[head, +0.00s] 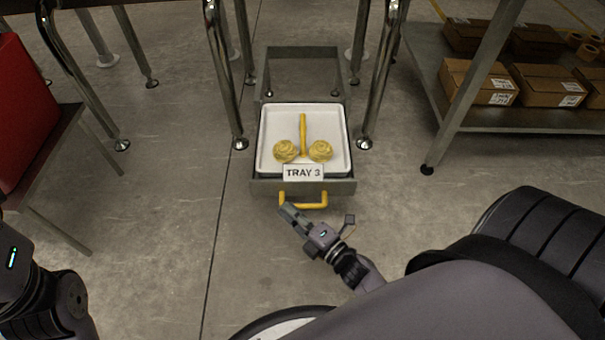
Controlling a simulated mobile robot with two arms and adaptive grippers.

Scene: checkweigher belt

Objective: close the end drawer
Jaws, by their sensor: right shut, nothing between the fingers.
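The end drawer (262,187) is pulled out toward me from a grey metal housing (302,53) low between table legs.
Shiny metal table legs (225,75) stand on both sides of the drawer. A grey shelf (500,122) with several cardboard boxes (479,81) is at the right. A red object (30,110) rests on a stand at the left. The floor around the drawer front is clear.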

